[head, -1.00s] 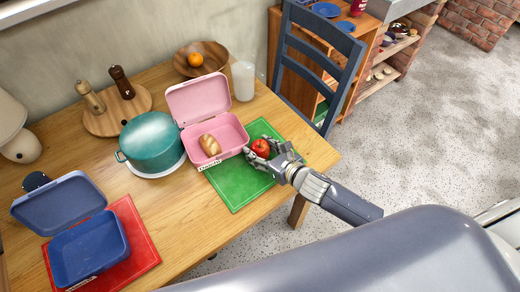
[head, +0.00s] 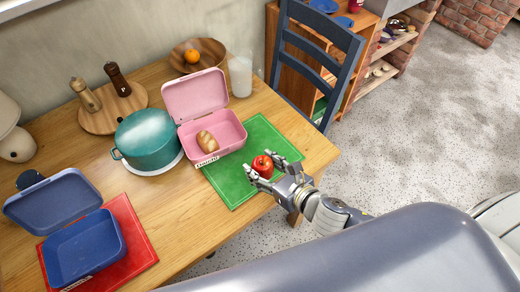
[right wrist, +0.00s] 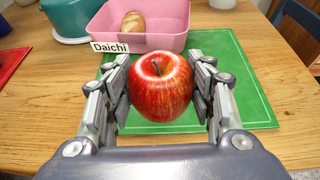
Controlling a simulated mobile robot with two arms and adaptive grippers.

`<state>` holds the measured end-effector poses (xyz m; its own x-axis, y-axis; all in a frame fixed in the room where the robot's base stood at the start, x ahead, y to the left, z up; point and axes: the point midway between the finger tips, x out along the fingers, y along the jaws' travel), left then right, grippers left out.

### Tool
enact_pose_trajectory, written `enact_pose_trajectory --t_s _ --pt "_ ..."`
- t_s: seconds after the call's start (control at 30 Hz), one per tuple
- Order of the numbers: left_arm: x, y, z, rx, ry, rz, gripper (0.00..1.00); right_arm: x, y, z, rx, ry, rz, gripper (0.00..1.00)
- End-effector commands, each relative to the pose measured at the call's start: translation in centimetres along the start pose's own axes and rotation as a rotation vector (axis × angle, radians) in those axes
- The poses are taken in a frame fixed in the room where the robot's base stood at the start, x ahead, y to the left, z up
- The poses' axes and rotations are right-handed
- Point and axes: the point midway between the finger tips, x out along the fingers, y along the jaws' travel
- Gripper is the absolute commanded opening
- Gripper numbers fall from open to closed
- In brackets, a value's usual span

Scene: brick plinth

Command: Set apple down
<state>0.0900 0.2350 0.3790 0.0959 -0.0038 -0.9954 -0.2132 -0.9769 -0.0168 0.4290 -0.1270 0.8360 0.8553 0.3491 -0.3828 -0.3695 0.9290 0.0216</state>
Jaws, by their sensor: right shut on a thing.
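The red apple (head: 263,166) is between the fingers of my right gripper (head: 265,174), over the green mat (head: 228,183). In the right wrist view the apple (right wrist: 161,85) fills the space between both fingers of the right gripper (right wrist: 161,92), which is shut on it. I cannot tell whether the apple touches the mat. The open pink lunch box (head: 225,133), labelled "Daichi", stands at the mat's left edge with a bread roll (head: 207,141) inside. My left gripper is not in view.
An open blue lunch box (head: 85,250) stands on a red mat (head: 135,240) at the left. A teal pot (head: 148,140), a glass of milk (head: 240,76) and a wooden bowl with an orange (head: 193,57) stand behind. A blue chair (head: 318,60) is at the table's far right.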

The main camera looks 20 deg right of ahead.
Motion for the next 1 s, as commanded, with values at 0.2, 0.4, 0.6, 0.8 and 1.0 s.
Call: enact_pose_trajectory --t_s 0.2,0.4,0.6,0.8,1.0 --pt "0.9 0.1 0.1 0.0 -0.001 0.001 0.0 -3.4 2.2 -1.2 0.002 0.001 0.001 0.21" --pt "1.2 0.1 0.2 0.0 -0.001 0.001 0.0 -4.8 3.1 -1.4 0.001 -0.001 0.0 0.21" --pt "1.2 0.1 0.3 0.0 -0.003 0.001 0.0 -5.1 3.3 -1.4 0.0 -0.003 -0.001 0.21" --pt "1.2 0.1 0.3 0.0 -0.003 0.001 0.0 -4.5 2.6 0.1 0.021 -0.01 -0.049 0.21" --pt "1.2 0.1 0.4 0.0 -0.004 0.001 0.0 -3.6 0.2 4.4 0.096 -0.018 -0.215 0.21"
